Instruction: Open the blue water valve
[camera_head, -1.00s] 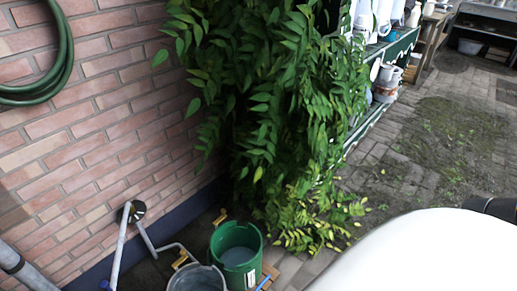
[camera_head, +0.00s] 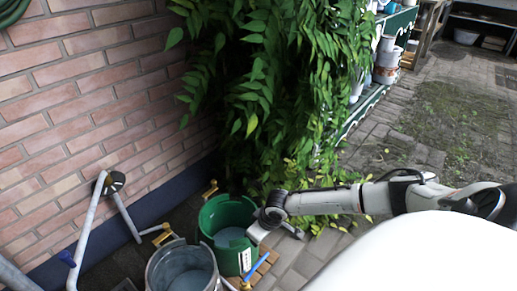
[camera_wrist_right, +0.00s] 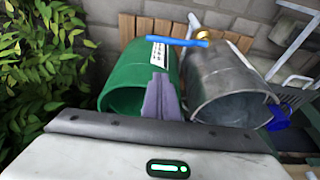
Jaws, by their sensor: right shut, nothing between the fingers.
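In the head view a blue handle (camera_head: 257,267) sits beside a brass fitting (camera_head: 245,284), just in front of the green bucket (camera_head: 232,262). In the right wrist view the blue handle (camera_wrist_right: 176,41) runs roughly level, joined to the brass fitting (camera_wrist_right: 202,34), beyond the buckets. My right gripper (camera_head: 268,234) hangs over the right rim of the green bucket, apart from the handle as far as I can tell. Its fingers (camera_wrist_right: 162,98) are together and empty, in front of the bucket in the wrist view. My left gripper is in neither view.
A grey metal bucket (camera_head: 182,268) stands left of the green one. A leafy plant (camera_head: 265,90) stands behind. Open paving (camera_head: 400,140) lies to the right.

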